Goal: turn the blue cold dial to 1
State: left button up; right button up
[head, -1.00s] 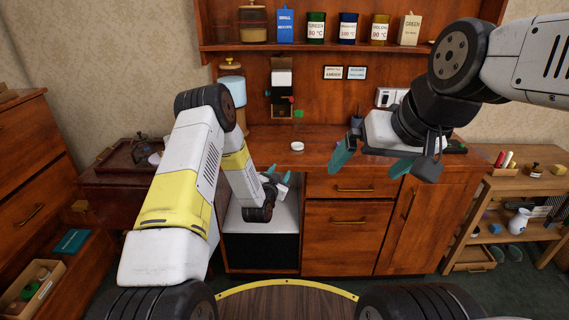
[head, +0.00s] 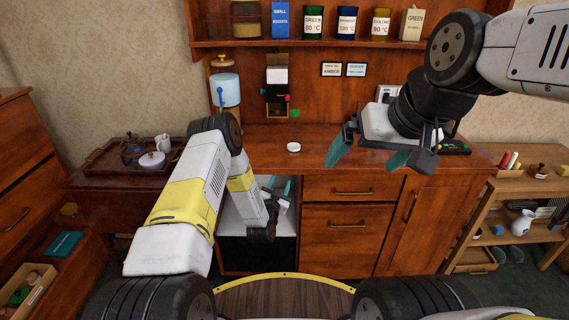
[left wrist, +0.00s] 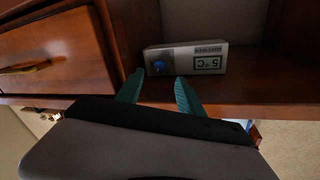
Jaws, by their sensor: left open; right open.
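The blue dial (left wrist: 158,65) is a small round knob on a pale panel (left wrist: 182,58) in the left wrist view. The panel has a dark label strip and a display that reads 5 °C, upside down in this view. My left gripper (left wrist: 160,88) is open, its two teal fingers pointing toward the panel, with the knob ahead between the tips and apparently not touched. In the head view my left gripper (head: 276,186) reaches into the open bay below the counter, where the dial cannot be made out. My right gripper (head: 368,156) is open and empty above the counter.
The wooden counter (head: 330,158) carries a small white dish (head: 293,147). Drawers (head: 352,188) stand right of the open bay. A tray table (head: 100,168) stands at the left, and a low shelf unit (head: 540,188) at the right.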

pick_arm(q)
jog(key=x, duration=0.6)
jog(key=shift+w, duration=0.3)
jog(key=shift+d, duration=0.1)
grip_shut()
